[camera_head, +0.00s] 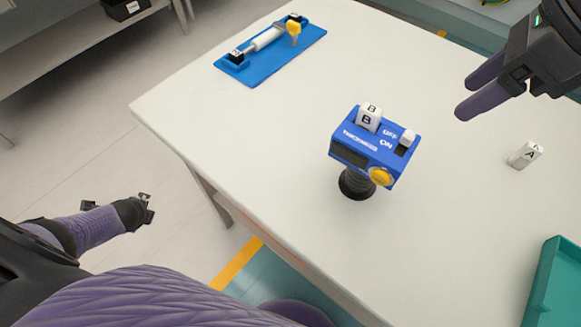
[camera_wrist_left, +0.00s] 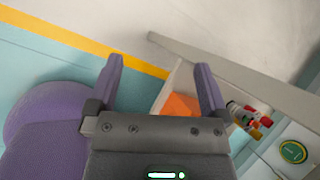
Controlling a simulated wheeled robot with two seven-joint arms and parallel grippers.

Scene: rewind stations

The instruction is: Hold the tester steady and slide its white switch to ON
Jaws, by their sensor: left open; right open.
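The tester (camera_head: 352,142) is a blue box with a dark window, a yellow knob and "ON" lettering, standing on a black ribbed stem on the white table. Its white switch (camera_head: 407,137) sits at the right of the top face, beside a dark slot. A white block marked B (camera_head: 368,118) sits on the top at the back left. My right gripper (camera_head: 466,96) is open and empty, above the table, right of the tester and apart from it. My left gripper (camera_head: 147,208) is low, left of the table; in the left wrist view its fingers (camera_wrist_left: 160,68) are open and empty.
A white block marked A (camera_head: 525,154) lies on the table (camera_head: 270,150) at the right. A teal tray (camera_head: 556,285) is at the lower right. A blue board (camera_head: 262,68) with a white cylinder is at the back. The left wrist view shows an open drawer with an orange item (camera_wrist_left: 180,104).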

